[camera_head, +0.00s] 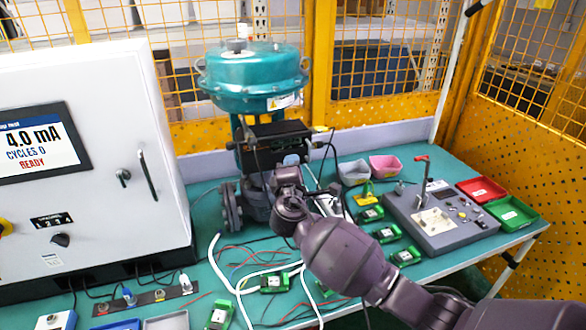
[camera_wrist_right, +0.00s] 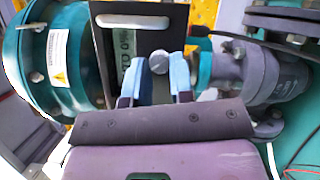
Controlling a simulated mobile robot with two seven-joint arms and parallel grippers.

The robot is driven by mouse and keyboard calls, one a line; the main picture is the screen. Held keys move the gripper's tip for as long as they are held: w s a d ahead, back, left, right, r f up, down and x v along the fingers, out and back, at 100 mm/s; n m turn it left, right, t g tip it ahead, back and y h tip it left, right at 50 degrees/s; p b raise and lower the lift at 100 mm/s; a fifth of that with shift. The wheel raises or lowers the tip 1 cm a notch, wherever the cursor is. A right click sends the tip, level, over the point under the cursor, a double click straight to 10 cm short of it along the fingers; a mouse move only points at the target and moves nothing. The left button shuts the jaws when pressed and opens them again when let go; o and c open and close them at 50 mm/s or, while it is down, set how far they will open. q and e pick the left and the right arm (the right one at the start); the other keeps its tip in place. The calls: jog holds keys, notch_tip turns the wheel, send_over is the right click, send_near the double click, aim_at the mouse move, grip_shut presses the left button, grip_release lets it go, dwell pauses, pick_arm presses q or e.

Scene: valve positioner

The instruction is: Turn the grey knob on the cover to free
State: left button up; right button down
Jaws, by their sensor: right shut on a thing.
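The teal valve actuator (camera_head: 252,75) stands upright at the back of the bench, with the black positioner (camera_head: 278,133) mounted below it. My right gripper (camera_head: 288,172) is at the front of the positioner and hides part of it. In the right wrist view, the two pale blue finger pads (camera_wrist_right: 160,76) stand either side of the small grey knob (camera_wrist_right: 159,61) and are shut on it. The dark cover (camera_wrist_right: 112,50) shows behind the fingers, with partly hidden lettering next to the knob. The knob's setting cannot be read. My left gripper is not in view.
A white control cabinet (camera_head: 85,190) stands close on the left, its display reading 4.0 mA, CYCLES 0, READY. Cables (camera_head: 245,285) and several green modules (camera_head: 388,234) lie on the bench. A grey test box (camera_head: 440,215) and red (camera_head: 481,190) and green (camera_head: 511,213) trays are at right.

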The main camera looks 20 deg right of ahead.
jog(key=shift+f+n+t, duration=0.1)
jog(key=shift+n+t, duration=0.2)
jog(key=shift+n, duration=0.3)
jog(key=c, duration=1.3)
grip_release()
jog(key=shift+o, duration=0.2)
jog(key=shift+s, duration=0.1)
jog(key=b+v, duration=0.1)
jog(key=v, duration=0.9)
jog(key=shift+s+b, duration=0.3)
jog(key=shift+a, duration=0.1)
